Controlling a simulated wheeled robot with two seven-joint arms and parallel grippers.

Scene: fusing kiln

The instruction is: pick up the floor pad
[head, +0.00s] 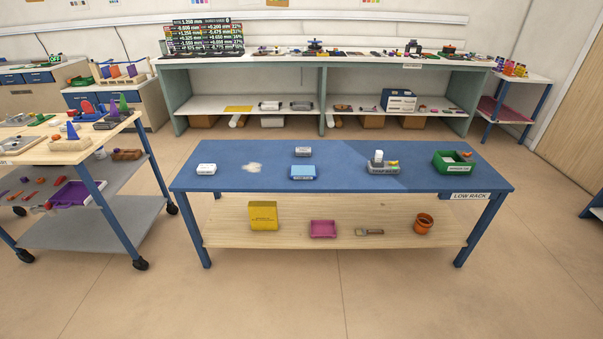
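I cannot tell for certain which item is the floor pad; no label that I can read names it. Neither of my grippers is in view.
The rack's lower shelf holds a yellow box (263,215), a pink tray (323,228), a brush (369,232) and an orange pot (424,223). A wheeled cart (148,208) stands left. A long bench (285,61) runs behind. The floor in front is clear.

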